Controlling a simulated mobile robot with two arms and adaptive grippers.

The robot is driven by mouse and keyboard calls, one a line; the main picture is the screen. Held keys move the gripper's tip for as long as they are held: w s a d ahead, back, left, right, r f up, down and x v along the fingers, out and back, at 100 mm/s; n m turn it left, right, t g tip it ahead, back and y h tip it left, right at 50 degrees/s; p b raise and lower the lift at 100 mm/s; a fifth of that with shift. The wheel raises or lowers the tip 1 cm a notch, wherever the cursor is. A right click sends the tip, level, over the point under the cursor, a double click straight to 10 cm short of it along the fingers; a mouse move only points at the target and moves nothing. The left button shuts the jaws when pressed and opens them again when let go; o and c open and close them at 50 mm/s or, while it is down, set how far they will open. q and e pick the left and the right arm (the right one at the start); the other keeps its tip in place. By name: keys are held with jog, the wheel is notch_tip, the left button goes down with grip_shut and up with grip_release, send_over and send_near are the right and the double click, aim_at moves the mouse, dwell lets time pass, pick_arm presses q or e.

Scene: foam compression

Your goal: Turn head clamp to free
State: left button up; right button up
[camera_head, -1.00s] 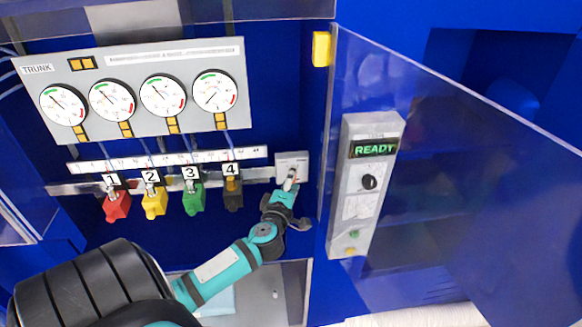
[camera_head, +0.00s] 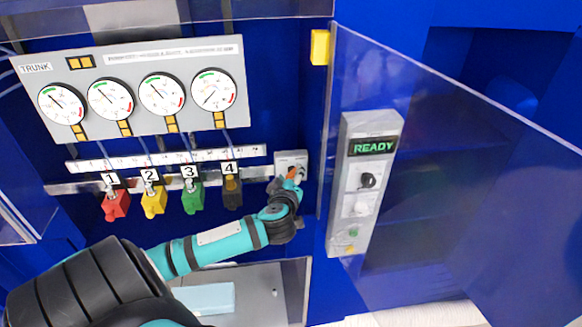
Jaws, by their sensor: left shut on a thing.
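The head clamp appears to be the small fitting on a light grey plate (camera_head: 291,157) at the right end of the metal rail. My left gripper (camera_head: 288,179) reaches it from below and is shut on its lever. A small orange part (camera_head: 295,173) shows at the fingers. The gripper hides most of the lever, so its exact angle cannot be told. My right gripper is not in view.
The red (camera_head: 116,205), yellow (camera_head: 154,203), green (camera_head: 193,198) and black (camera_head: 232,193) clamps hang left of my gripper. A gauge panel marked TRUNK (camera_head: 133,65) is above. Right stands a clear door (camera_head: 450,130) and a control box (camera_head: 363,190) reading READY.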

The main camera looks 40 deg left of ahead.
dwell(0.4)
pick_arm(q)
jog(key=o, duration=1.2)
jog(key=shift+c, duration=0.2)
jog(key=v, duration=1.2)
jog(key=shift+d+f, duration=0.1)
